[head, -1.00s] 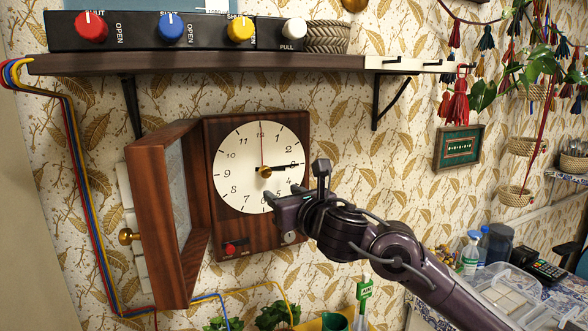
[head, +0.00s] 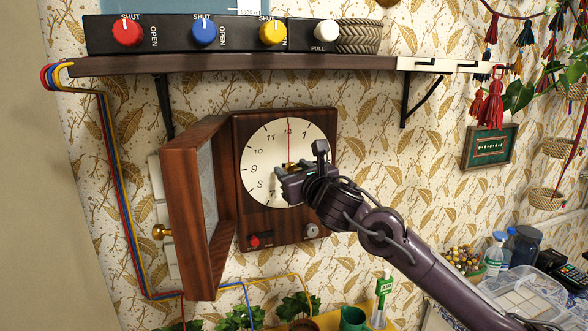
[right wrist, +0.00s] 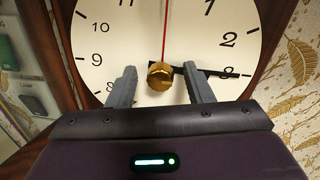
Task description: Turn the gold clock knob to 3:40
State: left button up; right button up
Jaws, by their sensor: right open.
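The wall clock (head: 262,150) has a cream dial in a brown wooden case, with its door (head: 195,215) swung open to the left. In the right wrist view the gold knob (right wrist: 160,76) sits at the centre of the dial. A red hand points up to 12 and a black hand (right wrist: 222,73) points right, close to 3. My right gripper (right wrist: 161,88) is open, its two grey fingers on either side of the knob, with gaps visible. In the head view my right gripper (head: 291,175) covers the lower right of the dial. My left gripper is out of view.
A shelf (head: 230,64) above the clock carries a black panel with red, blue, yellow and white knobs. A red knob (head: 254,241) and a silver knob (head: 311,230) sit low on the clock case. Plants stand below it. A cluttered counter is at the right.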

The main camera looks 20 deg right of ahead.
jog(key=c, duration=1)
jog(key=shift+f, duration=0.1)
jog(key=shift+a+f+m+t+h+b, duration=0.1)
jog(key=shift+m+h+b, duration=0.8)
jog(key=shift+m, duration=4.35)
jog(key=shift+r+m+t+h+b, duration=0.1)
jog(key=shift+m+b, duration=1.7)
jog(key=shift+m, duration=3.5)
jog(key=shift+a+f+m+t+h+b, duration=0.1)
jog(key=shift+m+h+b, duration=0.8)
jog(key=shift+m, duration=4.35)
jog(key=shift+y+b, duration=0.45)
jog(key=shift+y, duration=0.05)
